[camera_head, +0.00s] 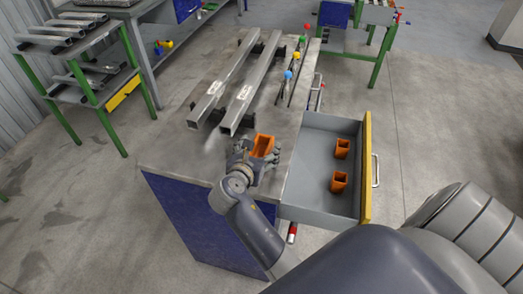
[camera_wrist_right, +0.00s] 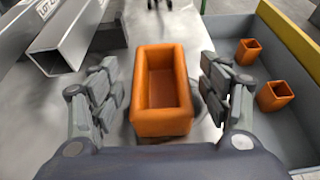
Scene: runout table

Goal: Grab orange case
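An orange case (camera_head: 263,145), an open-topped box, stands on the grey tabletop near its front right corner. It shows large in the right wrist view (camera_wrist_right: 162,92). My right gripper (camera_head: 256,155) is at the case. In the wrist view its two fingers (camera_wrist_right: 162,95) stand on either side of the case, spread open, with a gap on both sides. Two more orange cases (camera_head: 342,148) (camera_head: 339,181) stand in the open drawer to the right. My left gripper is not seen in either view.
The open drawer (camera_head: 318,197) with a yellow front (camera_head: 366,170) sticks out to the right of the table. Two long metal profiles (camera_head: 250,80) lie behind the case. Thin rods with coloured knobs (camera_head: 288,75) stand at the back right. The front left tabletop is bare.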

